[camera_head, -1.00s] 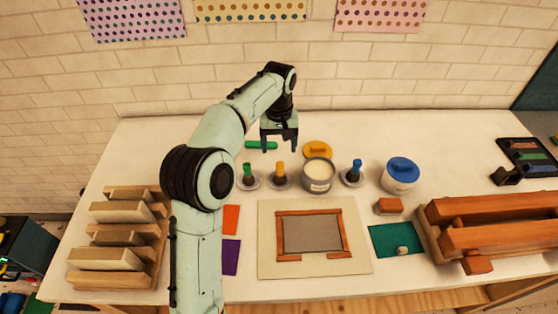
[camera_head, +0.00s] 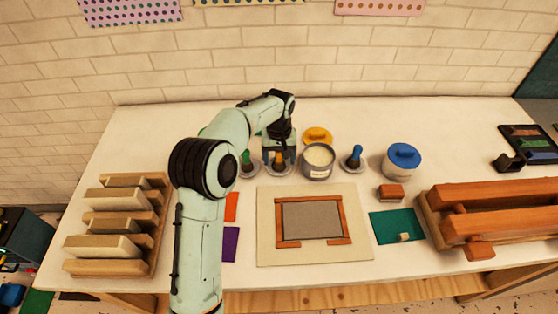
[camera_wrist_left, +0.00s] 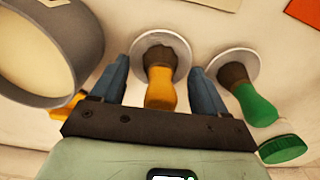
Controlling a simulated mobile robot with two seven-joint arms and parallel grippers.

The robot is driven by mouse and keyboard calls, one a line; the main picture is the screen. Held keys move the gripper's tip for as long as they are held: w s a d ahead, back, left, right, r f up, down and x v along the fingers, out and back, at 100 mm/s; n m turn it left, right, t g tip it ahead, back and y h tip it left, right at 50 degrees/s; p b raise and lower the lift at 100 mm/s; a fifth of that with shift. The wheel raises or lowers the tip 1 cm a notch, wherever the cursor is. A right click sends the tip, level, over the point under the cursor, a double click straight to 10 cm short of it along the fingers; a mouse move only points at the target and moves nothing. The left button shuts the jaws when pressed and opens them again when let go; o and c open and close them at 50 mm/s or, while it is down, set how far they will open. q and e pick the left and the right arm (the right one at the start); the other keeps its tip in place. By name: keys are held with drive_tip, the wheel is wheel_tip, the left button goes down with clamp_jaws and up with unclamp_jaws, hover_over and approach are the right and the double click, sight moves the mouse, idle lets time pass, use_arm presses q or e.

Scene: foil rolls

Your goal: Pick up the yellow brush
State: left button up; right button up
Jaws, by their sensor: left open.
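The yellow brush (camera_head: 279,160) stands upright, bristles down, on a small round white dish in the middle of the table. The left wrist view shows its yellow handle (camera_wrist_left: 160,92) between my finger pair, with the dark bristles on the dish (camera_wrist_left: 166,38). My left gripper (camera_head: 279,153) is open and lowered over the brush, one finger on each side. In the left wrist view, gaps show between the fingers (camera_wrist_left: 160,80) and the handle. My right gripper is not in view.
A green brush (camera_head: 246,157) stands close on the left, and a grey pot (camera_head: 318,171) is close on the right. A blue brush (camera_head: 355,153) and a blue-lidded tub (camera_head: 402,165) stand farther right. A framed screen (camera_head: 310,222) lies in front.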

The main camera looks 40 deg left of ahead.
use_arm(q)
drive_tip(key=shift+f, duration=0.45)
drive_tip(key=c, duration=1.1)
drive_tip(key=shift+o, duration=0.2)
drive_tip(key=shift+r, duration=0.1)
wheel_tip(320, 180, up, 20)
drive_tip(key=p, duration=0.4)
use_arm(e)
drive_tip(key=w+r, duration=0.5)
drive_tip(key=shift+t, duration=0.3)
